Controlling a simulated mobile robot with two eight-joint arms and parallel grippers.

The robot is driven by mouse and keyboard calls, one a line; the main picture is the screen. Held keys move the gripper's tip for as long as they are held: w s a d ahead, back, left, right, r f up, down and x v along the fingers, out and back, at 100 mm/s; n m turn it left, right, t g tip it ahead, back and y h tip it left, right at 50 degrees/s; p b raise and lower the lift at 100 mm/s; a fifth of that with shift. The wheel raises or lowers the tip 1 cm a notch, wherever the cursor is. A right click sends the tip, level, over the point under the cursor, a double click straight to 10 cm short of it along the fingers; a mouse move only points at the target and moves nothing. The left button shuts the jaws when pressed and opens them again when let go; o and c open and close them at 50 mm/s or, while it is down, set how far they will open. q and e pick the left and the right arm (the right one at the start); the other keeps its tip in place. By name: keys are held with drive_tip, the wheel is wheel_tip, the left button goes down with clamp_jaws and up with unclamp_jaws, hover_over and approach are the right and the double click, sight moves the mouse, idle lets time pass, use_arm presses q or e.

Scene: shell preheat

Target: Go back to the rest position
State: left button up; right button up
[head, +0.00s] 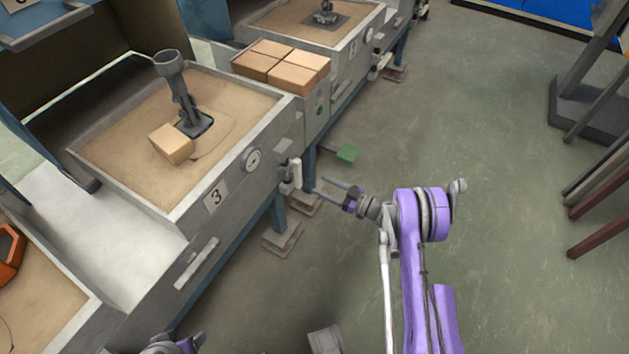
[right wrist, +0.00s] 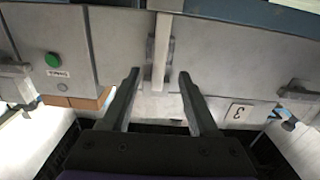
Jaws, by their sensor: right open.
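My right gripper (head: 320,187) is at the end of the purple arm, in front of the station marked 3. Its two fingers are apart and hold nothing. In the right wrist view its fingertips (right wrist: 160,75) point at the front panel, with a pale upright bar (right wrist: 161,50) showing between them. In the head view a white handle (head: 296,173) sticks out of the station front, just left of the fingertips; I cannot tell whether they touch. A purple and grey bit of my left arm shows at the bottom edge; its jaws are not clear.
Station 3 (head: 183,222) has a sand-coloured bed with a tan block (head: 171,144) and a dark post (head: 180,95). Several tan blocks (head: 283,65) fill a box behind it.

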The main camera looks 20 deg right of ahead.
drive_tip(key=shift+s+d, duration=0.15)
idle(0.4)
drive_tip(key=s+a+r+m+g+h, duration=0.3)
drive_tip(key=s+a+r+g, duration=0.5)
drive_tip(key=a+r, duration=0.45)
drive_tip(key=s+d+r+m+g+h, duration=0.15)
drive_tip(key=s+h, duration=0.25)
drive_tip(key=s, duration=0.9)
drive_tip(key=s+d+r+m+h, duration=0.1)
drive_tip(key=s+m+h, duration=0.25)
drive_tip(key=s, duration=0.95)
use_arm(q)
wheel_tip(320, 180, up, 26)
drive_tip(key=w+t+p, duration=0.1)
drive_tip(key=p, duration=2.1)
drive_tip(key=shift+w+f, duration=0.2)
drive_tip(key=shift+f, duration=0.05)
use_arm(e)
wheel_tip(320, 180, up, 26)
drive_tip(key=w, duration=0.1)
drive_tip(key=shift+w+d+t, duration=0.15)
drive_tip(key=shift+w+t, duration=0.2)
